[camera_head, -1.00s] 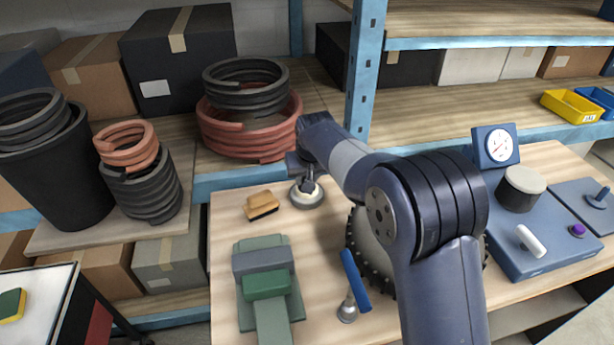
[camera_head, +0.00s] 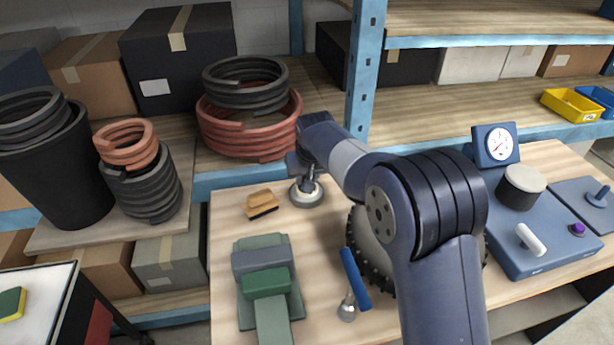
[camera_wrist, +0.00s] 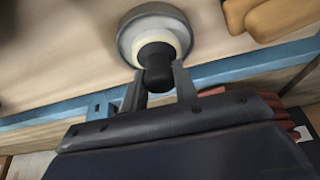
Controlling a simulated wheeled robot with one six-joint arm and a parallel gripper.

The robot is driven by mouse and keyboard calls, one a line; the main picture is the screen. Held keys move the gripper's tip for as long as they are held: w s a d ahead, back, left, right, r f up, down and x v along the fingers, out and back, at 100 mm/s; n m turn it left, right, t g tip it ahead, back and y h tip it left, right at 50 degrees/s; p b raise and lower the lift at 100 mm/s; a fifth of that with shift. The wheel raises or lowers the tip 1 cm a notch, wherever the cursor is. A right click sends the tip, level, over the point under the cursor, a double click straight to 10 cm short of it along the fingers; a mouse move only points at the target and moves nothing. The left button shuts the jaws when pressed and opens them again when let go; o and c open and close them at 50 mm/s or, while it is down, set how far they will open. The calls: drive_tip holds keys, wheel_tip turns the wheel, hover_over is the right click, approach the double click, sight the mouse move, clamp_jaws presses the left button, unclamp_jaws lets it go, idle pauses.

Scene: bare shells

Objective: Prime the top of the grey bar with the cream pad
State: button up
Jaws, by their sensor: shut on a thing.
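My gripper (camera_wrist: 160,78) is shut on the dark knob (camera_wrist: 157,56) of the cream pad (camera_wrist: 153,38). The pad shows as a cream ring under the knob and sits within a round grey dish (camera_wrist: 126,40). Its underside is hidden, so I cannot tell whether it touches the dish floor. In the head view my gripper (camera_head: 305,178) is small and partly hidden by my wrist, above the dish (camera_head: 307,201) at the back of the bench. The grey bar (camera_head: 262,261) lies across the green vise (camera_head: 246,318), left and nearer, with its top bare to view.
A wooden brush (camera_head: 261,203) lies left of the dish. A blue shelf post (camera_head: 366,70) rises behind. Bench surface (camera_head: 318,250) between dish and vise is clear.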

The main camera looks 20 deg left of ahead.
drive_tip(key=shift+r+p, duration=2.7)
drive_tip(key=shift+r, duration=0.8)
